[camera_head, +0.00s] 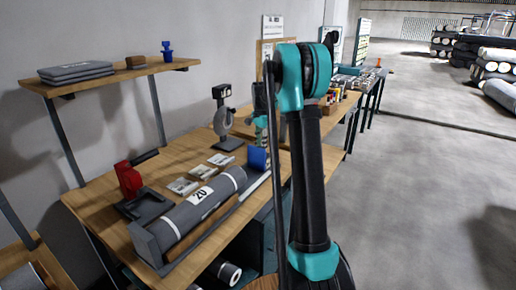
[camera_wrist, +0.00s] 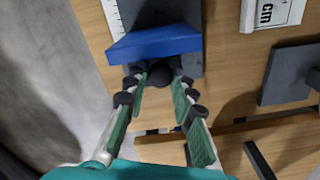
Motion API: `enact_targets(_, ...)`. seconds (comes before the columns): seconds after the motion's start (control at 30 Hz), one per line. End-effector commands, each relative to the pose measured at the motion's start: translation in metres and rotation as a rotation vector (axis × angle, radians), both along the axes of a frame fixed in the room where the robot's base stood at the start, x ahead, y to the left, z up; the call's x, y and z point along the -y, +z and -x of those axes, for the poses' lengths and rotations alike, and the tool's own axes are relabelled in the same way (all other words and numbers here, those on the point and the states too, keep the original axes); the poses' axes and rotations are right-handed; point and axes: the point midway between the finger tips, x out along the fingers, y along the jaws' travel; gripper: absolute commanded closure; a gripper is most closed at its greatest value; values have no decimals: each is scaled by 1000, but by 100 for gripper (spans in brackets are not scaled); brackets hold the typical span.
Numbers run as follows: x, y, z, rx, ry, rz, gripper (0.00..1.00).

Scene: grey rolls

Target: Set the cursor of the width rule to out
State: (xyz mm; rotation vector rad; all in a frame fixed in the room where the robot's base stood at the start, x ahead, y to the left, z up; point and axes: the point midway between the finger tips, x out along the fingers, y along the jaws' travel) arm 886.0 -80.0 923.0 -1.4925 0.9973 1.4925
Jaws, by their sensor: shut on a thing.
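The blue cursor (camera_wrist: 152,44) of the width rule is in the upper middle of the wrist view, with a dark round knob (camera_wrist: 161,76) on its near side. My gripper (camera_wrist: 159,80) has its green-padded fingers closed around the knob. The pale, marked rule strip (camera_wrist: 113,18) runs beside the cursor's left side. In the head view the blue cursor (camera_head: 258,158) stands by the far end of a grey roll (camera_head: 203,203) marked 20. My arm hides part of that area, and the cursor's reading is not legible.
Several small label plates (camera_head: 183,186) lie behind the roll; one plate (camera_wrist: 272,12) reads "cm" in the wrist view. A red tool (camera_head: 129,179) and a grey stand (camera_head: 227,122) are on the wooden bench (camera_head: 90,203). Open floor (camera_head: 420,180) lies to the right.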

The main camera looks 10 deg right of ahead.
Motion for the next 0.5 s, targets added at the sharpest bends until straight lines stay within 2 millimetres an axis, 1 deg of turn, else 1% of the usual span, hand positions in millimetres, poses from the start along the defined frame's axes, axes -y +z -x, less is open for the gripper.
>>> enact_targets(0.13, -1, 0, 0, 1, 1, -1, 100)
enact_targets(0.17, -1, 0, 0, 1, 1, -1, 73)
enact_targets(0.3, -1, 0, 0, 1, 1, 0, 55)
enact_targets(0.33, -1, 0, 0, 1, 1, 0, 54)
enact_targets(0.5, -1, 0, 0, 0, 0, 0, 54)
